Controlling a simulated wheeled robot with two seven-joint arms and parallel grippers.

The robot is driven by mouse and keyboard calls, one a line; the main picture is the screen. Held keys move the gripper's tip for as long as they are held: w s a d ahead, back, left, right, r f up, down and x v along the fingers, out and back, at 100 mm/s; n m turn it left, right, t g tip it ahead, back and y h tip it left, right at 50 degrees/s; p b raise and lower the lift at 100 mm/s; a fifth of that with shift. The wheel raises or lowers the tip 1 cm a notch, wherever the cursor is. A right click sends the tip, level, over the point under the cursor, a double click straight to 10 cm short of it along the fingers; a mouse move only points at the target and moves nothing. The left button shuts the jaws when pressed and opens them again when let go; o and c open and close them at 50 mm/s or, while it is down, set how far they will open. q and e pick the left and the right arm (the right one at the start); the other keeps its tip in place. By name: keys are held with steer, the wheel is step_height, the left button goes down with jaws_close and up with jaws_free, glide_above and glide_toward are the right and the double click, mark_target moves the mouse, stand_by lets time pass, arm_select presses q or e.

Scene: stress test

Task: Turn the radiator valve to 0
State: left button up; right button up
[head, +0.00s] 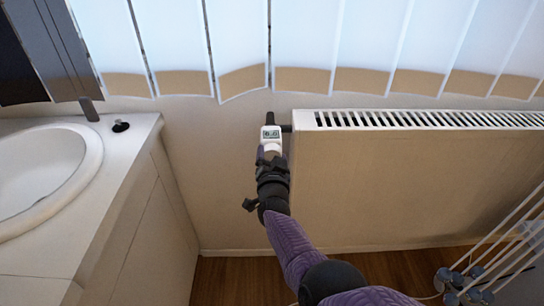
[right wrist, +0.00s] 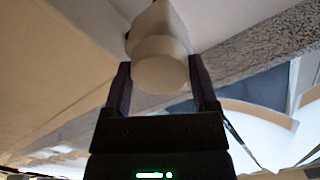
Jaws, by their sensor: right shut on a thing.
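The white radiator valve (head: 271,134) sits at the left end of the radiator (head: 400,180), with a small display on its top. The digits are small and seem to read 6.0. My right gripper (head: 270,157) reaches it from the front and is shut on its white knob. In the right wrist view the round, pale knob (right wrist: 161,66) lies between the two dark fingers of the gripper (right wrist: 159,78). The fingers partly hide the knob's sides. My left gripper is not in view.
A white washbasin (head: 45,165) on a cabinet stands to the left. White vertical blinds (head: 330,50) hang behind the radiator. A rack with white bars (head: 500,250) stands at the lower right. Some wooden floor (head: 225,280) is clear between cabinet and radiator.

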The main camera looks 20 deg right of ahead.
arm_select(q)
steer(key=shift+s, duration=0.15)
arm_select(e)
steer(key=o, duration=1.1)
steer(key=shift+o, duration=0.2)
steer(key=p+v, duration=0.2)
steer(key=r+p+v, duration=0.1)
steer(key=p+v, duration=0.2)
steer(key=shift+s, duration=0.1)
steer(key=p, duration=0.2)
glide_toward(272, 154)
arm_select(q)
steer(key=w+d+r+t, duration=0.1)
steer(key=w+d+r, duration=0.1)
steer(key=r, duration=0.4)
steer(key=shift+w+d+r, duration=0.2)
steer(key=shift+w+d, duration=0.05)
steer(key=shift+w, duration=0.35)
arm_select(e)
steer(key=shift+f, duration=0.45)
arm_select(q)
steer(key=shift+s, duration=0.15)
